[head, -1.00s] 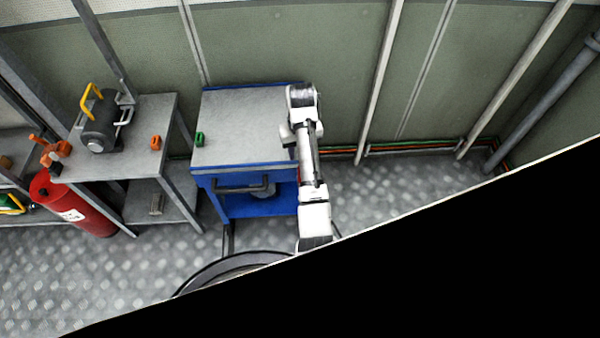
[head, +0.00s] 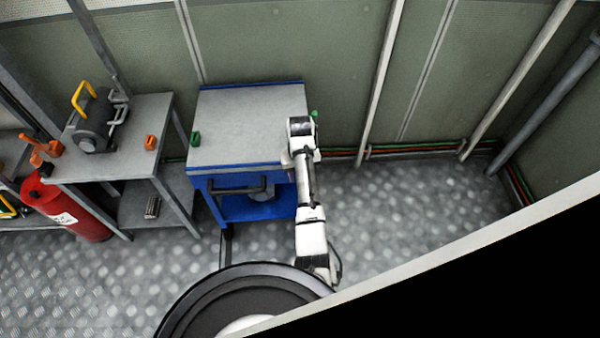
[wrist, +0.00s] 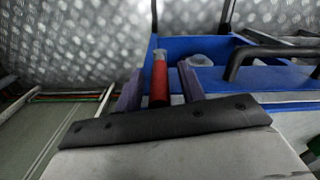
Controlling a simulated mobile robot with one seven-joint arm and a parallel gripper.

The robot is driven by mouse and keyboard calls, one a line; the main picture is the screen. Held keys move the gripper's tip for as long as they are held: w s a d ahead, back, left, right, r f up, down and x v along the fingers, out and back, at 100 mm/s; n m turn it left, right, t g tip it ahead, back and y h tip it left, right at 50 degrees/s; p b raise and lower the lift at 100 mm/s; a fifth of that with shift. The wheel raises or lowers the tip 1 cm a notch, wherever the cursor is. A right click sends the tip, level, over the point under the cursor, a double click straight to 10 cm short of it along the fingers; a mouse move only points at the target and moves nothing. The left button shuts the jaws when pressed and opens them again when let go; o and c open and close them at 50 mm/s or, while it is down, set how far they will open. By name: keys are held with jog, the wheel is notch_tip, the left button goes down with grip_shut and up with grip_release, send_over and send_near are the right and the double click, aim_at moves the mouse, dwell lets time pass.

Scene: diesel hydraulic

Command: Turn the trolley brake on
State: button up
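The blue trolley (head: 243,206) with a grey top stands by the wall in the head view. Its blue frame (wrist: 205,48) also shows in the wrist view. A red handle (wrist: 159,80), which looks like the brake lever, stands out from the trolley's side in the wrist view. My gripper (wrist: 159,68) has its two purple fingers apart, one on each side of the red handle, with narrow gaps visible. In the head view my arm is at the trolley's right side and hides the handle; the gripper itself is not clear there.
A black push bar (head: 240,188) crosses the trolley's front. A green object (head: 195,139) sits at its top left edge. A grey workbench (head: 120,160) with a machine (head: 93,125) stands left, above a red cylinder (head: 72,215). Floor right of my arm is clear.

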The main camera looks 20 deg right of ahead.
grip_shut()
